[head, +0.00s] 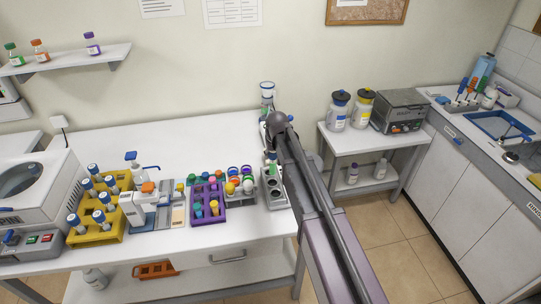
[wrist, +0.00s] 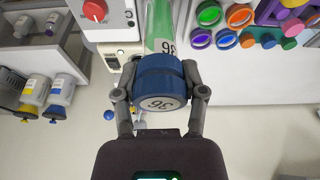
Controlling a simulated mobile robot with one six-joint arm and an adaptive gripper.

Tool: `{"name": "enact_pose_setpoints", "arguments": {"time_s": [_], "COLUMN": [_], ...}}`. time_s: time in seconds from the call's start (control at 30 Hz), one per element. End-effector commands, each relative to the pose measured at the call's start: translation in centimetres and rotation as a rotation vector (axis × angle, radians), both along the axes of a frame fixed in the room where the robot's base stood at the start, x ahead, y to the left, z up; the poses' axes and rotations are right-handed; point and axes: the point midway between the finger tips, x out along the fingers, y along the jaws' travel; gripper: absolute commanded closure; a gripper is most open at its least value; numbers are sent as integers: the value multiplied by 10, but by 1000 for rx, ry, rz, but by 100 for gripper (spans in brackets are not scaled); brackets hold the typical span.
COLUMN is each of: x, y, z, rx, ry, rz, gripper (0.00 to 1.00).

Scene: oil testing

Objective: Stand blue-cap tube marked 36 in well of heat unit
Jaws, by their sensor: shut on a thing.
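The tube (wrist: 159,28) with green contents has a blue cap (wrist: 160,80), and 36 shows on both cap and tube in the wrist view. My gripper (wrist: 160,94) is shut on the cap, a finger on each side. The tube's far end runs out of the picture, so I cannot tell what it touches. A grey block with round wells (head: 272,190), which looks like the heat unit, stands at the bench's right end, beside my arm. In the wrist view, a pale housing with a red knob (wrist: 95,10) lies left of the tube.
A purple rack (head: 208,216) with several coloured caps stands left of the grey block. Yellow racks (head: 100,233) with blue-capped tubes are farther left. A side table (head: 375,140) with two jars stands to the right. The back of the bench is mostly clear.

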Motion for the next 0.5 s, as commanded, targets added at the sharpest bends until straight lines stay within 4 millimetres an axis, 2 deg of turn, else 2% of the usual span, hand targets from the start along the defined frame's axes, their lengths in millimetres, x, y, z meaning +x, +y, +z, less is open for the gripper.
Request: {"name": "enact_pose_setpoints", "arguments": {"time_s": [0.5], "x": [-1], "y": [2], "z": [-20], "rx": [0], "ry": [0], "rz": [2], "gripper": [95]}}
